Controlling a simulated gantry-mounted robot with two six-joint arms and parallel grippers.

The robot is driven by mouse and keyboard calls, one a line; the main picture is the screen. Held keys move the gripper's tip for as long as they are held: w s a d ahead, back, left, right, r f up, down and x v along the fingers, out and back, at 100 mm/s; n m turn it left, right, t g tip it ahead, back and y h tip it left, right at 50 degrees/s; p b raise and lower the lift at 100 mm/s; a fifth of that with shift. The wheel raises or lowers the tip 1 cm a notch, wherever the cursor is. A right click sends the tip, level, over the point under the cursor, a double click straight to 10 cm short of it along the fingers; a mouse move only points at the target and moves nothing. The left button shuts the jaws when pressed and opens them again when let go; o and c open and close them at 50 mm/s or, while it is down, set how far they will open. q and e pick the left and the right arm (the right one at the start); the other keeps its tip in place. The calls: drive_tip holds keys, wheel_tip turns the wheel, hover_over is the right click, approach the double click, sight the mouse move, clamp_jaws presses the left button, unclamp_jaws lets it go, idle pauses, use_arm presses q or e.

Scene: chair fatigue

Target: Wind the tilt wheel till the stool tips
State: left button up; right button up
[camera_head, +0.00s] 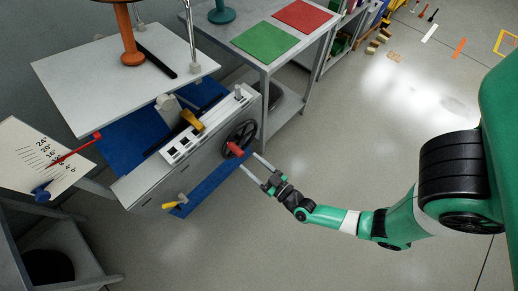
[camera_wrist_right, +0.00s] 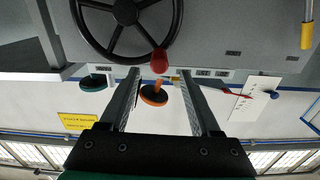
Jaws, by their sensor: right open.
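The black tilt wheel (camera_head: 246,133) is on the face of a grey machine, with a red knob (camera_head: 235,149) on its rim. In the right wrist view the wheel (camera_wrist_right: 125,12) is at the top, and its knob (camera_wrist_right: 159,60) sits centred between my fingertips. My right gripper (camera_head: 250,162) is open at the knob; I cannot tell whether it touches. The orange stool (camera_head: 131,58) stands on a pale plate (camera_head: 85,75) above the machine. A white scale card (camera_head: 22,150) has a red pointer (camera_head: 75,150) across its marks; the exact reading is unclear. My left gripper is not in view.
A grey table (camera_head: 230,15) holds a green mat (camera_head: 265,42), a red mat (camera_head: 302,16) and a teal stool base (camera_head: 222,15). A yellow-handled lever (camera_head: 170,205) sticks out low on the machine. The floor to the right is mostly clear.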

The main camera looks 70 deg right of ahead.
drive_tip(key=v, duration=0.3)
drive_tip(key=shift+s+a+p, duration=0.1)
drive_tip(key=shift+s+p, duration=0.25)
